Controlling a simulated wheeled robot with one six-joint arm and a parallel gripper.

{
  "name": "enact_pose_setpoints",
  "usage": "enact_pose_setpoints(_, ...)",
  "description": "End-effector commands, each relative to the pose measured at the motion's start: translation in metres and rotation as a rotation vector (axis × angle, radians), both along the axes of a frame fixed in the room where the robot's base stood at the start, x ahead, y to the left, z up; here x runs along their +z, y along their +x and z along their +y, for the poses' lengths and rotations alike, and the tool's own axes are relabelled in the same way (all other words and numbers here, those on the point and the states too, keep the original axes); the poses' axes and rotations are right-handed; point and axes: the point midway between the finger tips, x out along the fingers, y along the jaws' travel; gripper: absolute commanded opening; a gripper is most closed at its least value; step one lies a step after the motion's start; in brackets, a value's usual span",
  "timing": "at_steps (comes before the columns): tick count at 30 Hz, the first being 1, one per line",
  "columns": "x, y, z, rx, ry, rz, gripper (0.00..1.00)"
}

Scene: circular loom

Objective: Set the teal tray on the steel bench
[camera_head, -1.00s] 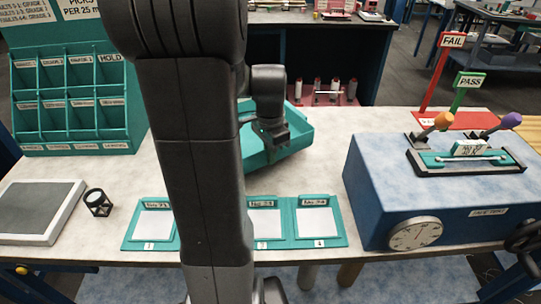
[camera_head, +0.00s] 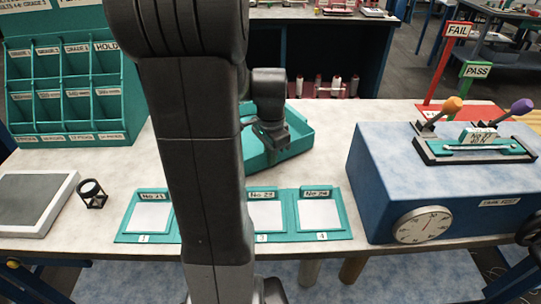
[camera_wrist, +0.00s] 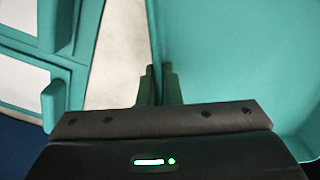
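The teal tray (camera_head: 290,151) shows in the head view, partly hidden behind my arm, over the back middle of the pale bench top (camera_head: 330,165). It sits at an angle to the bench edge. I cannot tell whether its bottom touches the bench. My gripper (camera_head: 272,143) is at the tray's near side. In the wrist view, the two fingers (camera_wrist: 158,88) are close together at the tray's left wall, which runs up between them. The tray floor (camera_wrist: 240,70) fills the right side and looks empty. The gripper looks shut on that wall.
Teal card holders (camera_head: 294,236) line the bench's front edge. A teal pigeonhole rack (camera_head: 70,128) and a grey plate (camera_head: 35,232) with a small black loupe (camera_head: 92,193) stand left. A blue machine (camera_head: 440,190) fills the right. Bench top beside the tray is clear.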

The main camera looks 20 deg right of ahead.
Motion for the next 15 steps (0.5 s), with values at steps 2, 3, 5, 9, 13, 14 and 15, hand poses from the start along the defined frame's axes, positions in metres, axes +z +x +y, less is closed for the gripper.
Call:
enact_pose_setpoints(2, 0.0003, 0.0002, -0.0001, 0.000, -0.001, -0.001, 0.00)
enact_pose_setpoints(3, -0.0001, 0.0002, -0.0001, 0.000, -0.001, -0.001, 0.00)
enact_pose_setpoints(5, -0.0010, 0.0002, 0.0000, 0.000, -0.001, -0.001, 0.00)
enact_pose_setpoints(9, -0.0044, 0.0002, 0.0000, 0.000, 0.000, -0.001, 0.00)
enact_pose_setpoints(13, -0.0036, 0.0002, 0.0000, 0.000, 0.000, -0.001, 0.26)
enact_pose_setpoints(14, -0.0036, 0.0001, -0.0001, 0.000, 0.000, -0.001, 0.30)
enact_pose_setpoints(15, -0.0036, 0.0001, -0.0001, 0.000, 0.000, 0.000, 0.30)
